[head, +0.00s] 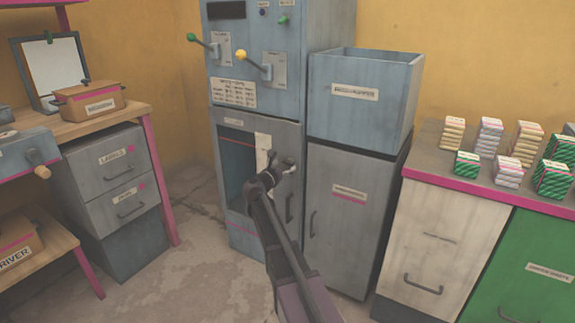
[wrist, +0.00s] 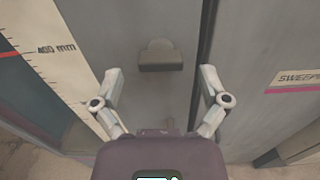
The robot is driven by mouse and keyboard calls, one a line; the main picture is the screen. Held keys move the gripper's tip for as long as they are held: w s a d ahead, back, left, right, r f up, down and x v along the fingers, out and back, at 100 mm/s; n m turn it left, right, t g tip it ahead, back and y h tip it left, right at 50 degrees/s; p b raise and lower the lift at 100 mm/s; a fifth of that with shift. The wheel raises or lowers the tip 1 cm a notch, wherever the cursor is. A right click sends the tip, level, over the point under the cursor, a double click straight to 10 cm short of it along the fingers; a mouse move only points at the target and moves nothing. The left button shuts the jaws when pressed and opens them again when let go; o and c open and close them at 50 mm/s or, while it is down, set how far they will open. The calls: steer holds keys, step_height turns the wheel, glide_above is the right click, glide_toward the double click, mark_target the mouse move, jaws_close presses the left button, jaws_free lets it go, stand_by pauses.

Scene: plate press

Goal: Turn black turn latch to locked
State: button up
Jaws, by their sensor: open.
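The turn latch (wrist: 160,58) shows in the wrist view as a small dark grey-brown piece on a grey door panel. It has a rounded back and a wide bar lying across the picture. My gripper (wrist: 161,75) is open, with one finger to each side of the latch and below it in the picture. The fingers are apart from it, and nothing is between them. In the head view my gripper (head: 284,164) is in front of the grey press cabinet (head: 228,125), and I cannot make out the latch there.
A white measuring strip (wrist: 62,48) runs along the left in the wrist view. A vertical door handle (head: 289,208) is below my gripper. A grey cabinet (head: 345,235) with a blue bin (head: 362,115) on top stands to the right. Floor at the front left is clear.

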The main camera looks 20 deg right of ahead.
steer(key=shift+x, duration=1)
steer(key=c, duration=1.2)
